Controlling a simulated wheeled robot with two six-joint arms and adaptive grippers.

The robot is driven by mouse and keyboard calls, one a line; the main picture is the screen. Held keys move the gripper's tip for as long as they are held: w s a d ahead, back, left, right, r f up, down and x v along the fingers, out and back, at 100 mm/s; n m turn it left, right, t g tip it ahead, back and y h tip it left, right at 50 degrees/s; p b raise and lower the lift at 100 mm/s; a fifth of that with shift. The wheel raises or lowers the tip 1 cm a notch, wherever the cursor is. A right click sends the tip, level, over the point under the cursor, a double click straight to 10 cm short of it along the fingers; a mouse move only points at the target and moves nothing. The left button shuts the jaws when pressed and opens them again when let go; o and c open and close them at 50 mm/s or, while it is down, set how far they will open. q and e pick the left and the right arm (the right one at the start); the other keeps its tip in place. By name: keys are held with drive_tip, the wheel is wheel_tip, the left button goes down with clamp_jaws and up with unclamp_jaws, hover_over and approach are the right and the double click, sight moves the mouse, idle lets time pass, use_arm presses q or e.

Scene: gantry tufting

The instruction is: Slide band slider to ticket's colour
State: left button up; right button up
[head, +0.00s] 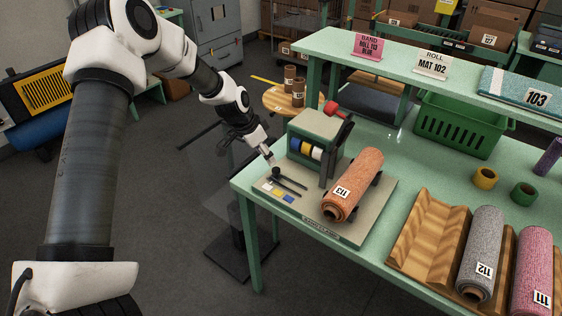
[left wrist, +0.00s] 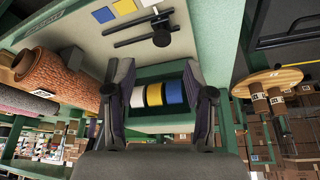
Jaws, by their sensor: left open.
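The pink ticket (head: 369,45) on the upper shelf reads BAND ROLL 113 BLUE. The band slider (head: 276,172) is a black knob at the left end of its dark rails, by the white patch (head: 267,184). The yellow patch (head: 277,190) and blue patch (head: 288,198) lie further right along the rails. In the left wrist view, the slider knob (left wrist: 161,38) shows just beyond the fingertips. My left gripper (head: 268,155) is open and empty, close to the knob; contact cannot be told. My right gripper is out of view.
A green band holder (head: 318,124) with white, yellow and blue rolls stands behind the rails. Orange roll 113 (head: 357,180) lies on the same board, right of them. A wooden cradle (head: 425,225) and rolls 112 (head: 482,250) and 111 (head: 533,265) are further right.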

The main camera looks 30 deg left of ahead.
sight(276, 170)
use_arm(q)
drive_tip(key=x, duration=0.8)
drive_tip(key=shift+w+a+f+b, duration=0.15)
drive_tip(key=shift+w+a+b, duration=0.05)
drive_tip(key=shift+a+b, duration=0.15)
drive_tip(key=shift+s+d+r, duration=0.3)
drive_tip(key=shift+c, duration=0.3)
drive_tip(key=shift+a+f, duration=0.1)
drive_tip(key=shift+f, duration=0.05)
clamp_jaws()
